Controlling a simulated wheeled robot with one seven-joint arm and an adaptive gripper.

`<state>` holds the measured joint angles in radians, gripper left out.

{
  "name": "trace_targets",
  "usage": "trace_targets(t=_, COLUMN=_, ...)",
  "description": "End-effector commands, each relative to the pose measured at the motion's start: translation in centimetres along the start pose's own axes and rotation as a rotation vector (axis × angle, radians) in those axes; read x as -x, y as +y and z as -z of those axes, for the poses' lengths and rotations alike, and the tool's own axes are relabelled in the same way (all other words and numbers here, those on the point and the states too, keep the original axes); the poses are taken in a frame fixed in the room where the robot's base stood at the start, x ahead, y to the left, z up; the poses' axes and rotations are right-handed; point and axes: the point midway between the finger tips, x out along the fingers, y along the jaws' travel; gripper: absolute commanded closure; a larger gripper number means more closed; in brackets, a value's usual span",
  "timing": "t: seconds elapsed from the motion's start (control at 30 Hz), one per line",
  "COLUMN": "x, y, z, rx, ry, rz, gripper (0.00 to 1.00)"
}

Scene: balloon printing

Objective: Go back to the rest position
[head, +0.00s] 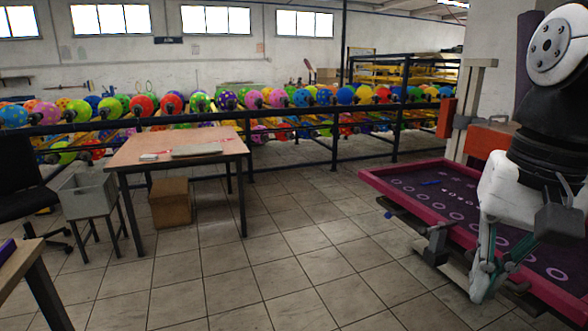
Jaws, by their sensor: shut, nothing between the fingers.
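My arm comes in at the upper right and reaches down over the right side of the view. My gripper (482,286) is at its lower end, pointing down, in front of the purple printing table with the pink rim (400,195). The gripper is shut and empty. It overlaps the near part of that table in the picture; whether it touches the table I cannot tell.
A wooden table (130,155) stands at left, with a cardboard box (170,208) under it. A grey crate (88,195) and black chair (22,185) are beside it. Balloon racks (336,140) line the back. The tiled floor (260,265) is clear in the middle.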

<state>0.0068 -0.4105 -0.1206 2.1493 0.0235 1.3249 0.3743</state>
Motion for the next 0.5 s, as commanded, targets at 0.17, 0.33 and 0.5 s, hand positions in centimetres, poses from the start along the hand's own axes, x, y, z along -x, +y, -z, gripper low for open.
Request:
trace_targets(t=0.17, x=-2.7, y=1.3, z=-5.7, rx=0.221, ry=0.030, rz=-0.005, gripper=1.00)
trace_targets(t=0.33, x=-5.1, y=2.5, z=-9.2, rx=0.374, ry=0.051, rz=-0.022, gripper=1.00)
trace_targets(t=0.5, x=-7.6, y=3.6, z=-11.9, rx=0.505, ry=0.071, rz=-0.043, gripper=1.00)
